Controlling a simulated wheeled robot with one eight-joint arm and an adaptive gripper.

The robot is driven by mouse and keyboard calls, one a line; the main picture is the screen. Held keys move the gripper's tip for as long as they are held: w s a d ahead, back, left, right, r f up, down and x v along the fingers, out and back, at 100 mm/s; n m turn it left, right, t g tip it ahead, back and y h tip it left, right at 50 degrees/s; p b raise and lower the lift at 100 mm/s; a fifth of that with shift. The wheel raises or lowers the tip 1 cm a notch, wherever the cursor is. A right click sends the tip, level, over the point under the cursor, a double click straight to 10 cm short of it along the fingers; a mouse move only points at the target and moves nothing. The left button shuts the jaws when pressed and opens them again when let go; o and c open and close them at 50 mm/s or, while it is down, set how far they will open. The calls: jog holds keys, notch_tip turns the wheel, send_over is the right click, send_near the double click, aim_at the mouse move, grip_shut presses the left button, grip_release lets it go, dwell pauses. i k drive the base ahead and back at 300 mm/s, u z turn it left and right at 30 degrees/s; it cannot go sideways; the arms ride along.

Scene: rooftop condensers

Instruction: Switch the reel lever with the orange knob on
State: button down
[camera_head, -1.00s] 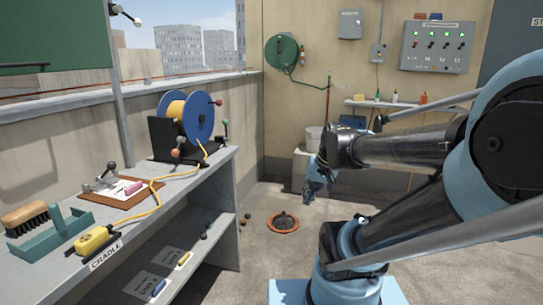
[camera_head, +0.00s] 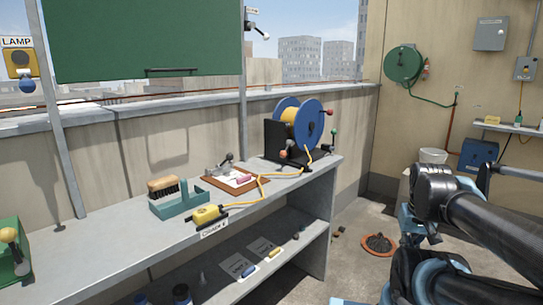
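The cable reel (camera_head: 289,118) has blue flanges, yellow cable and a black stand, and sits at the far end of the grey bench. A lever with an orange knob (camera_head: 283,154) is low on the stand's near side; its exact tilt is too small to tell. A green knob (camera_head: 333,133) is on a lever at the reel's right. A red knob (camera_head: 330,111) sticks out from the right flange. My gripper (camera_head: 413,226) is at the right, over the floor and well apart from the reel and levers. Its fingers are too small and dark to tell open from shut.
On the bench (camera_head: 130,238) are a clipboard (camera_head: 250,187), a brush in a teal holder (camera_head: 180,200) and a yellow pendant (camera_head: 207,215) whose cable runs to the reel. A green box (camera_head: 12,262) with a lever stands at left. An orange-rimmed drain (camera_head: 379,244) lies on the floor.

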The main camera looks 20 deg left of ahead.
aim_at(283, 154)
jog(key=u, duration=0.95)
